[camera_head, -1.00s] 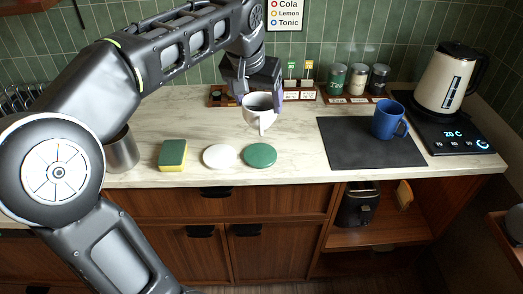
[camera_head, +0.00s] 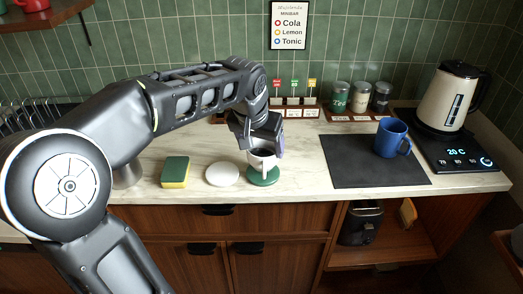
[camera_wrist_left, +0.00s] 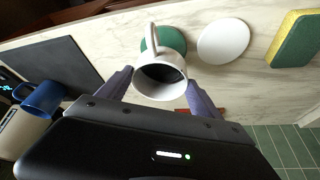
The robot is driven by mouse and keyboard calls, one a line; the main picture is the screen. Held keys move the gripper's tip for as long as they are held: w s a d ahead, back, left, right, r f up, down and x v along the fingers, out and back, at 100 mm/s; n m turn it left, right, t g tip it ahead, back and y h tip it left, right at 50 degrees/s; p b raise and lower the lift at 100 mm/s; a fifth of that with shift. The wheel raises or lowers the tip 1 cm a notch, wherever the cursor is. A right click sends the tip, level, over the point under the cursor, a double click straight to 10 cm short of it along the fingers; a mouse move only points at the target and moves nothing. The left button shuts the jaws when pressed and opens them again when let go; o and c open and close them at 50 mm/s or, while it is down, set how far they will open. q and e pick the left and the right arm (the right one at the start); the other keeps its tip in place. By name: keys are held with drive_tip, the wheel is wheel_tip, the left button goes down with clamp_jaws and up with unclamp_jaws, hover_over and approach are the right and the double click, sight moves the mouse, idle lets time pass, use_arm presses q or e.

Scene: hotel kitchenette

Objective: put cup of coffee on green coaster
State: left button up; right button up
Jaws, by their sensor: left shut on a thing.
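The white cup (camera_head: 262,160) holds dark coffee, which shows in the left wrist view inside the cup (camera_wrist_left: 160,78). My left gripper (camera_head: 265,150) is shut on the cup, with one finger on each side of it. The cup is upright or nearly so over the green coaster (camera_head: 263,180), its handle toward the counter's front edge. The coaster shows partly behind the cup in the left wrist view (camera_wrist_left: 172,38). I cannot tell whether the cup's base touches the coaster. My right gripper is not in view.
A white coaster (camera_head: 222,174) lies just left of the green one, then a yellow-green sponge (camera_head: 175,172). A blue mug (camera_head: 391,138) stands on a dark mat (camera_head: 350,165) to the right, beside a kettle (camera_head: 450,95). A rack with small signs (camera_head: 292,110) stands behind.

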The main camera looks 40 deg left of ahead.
use_arm(q)
drive_tip(key=shift+f, duration=0.85)
drive_tip(key=shift+f, duration=0.15)
drive_tip(key=o, duration=1.9)
drive_tip(key=shift+r, duration=0.25)
drive_tip(key=v, duration=1.2)
drive_tip(key=shift+f, duration=0.15)
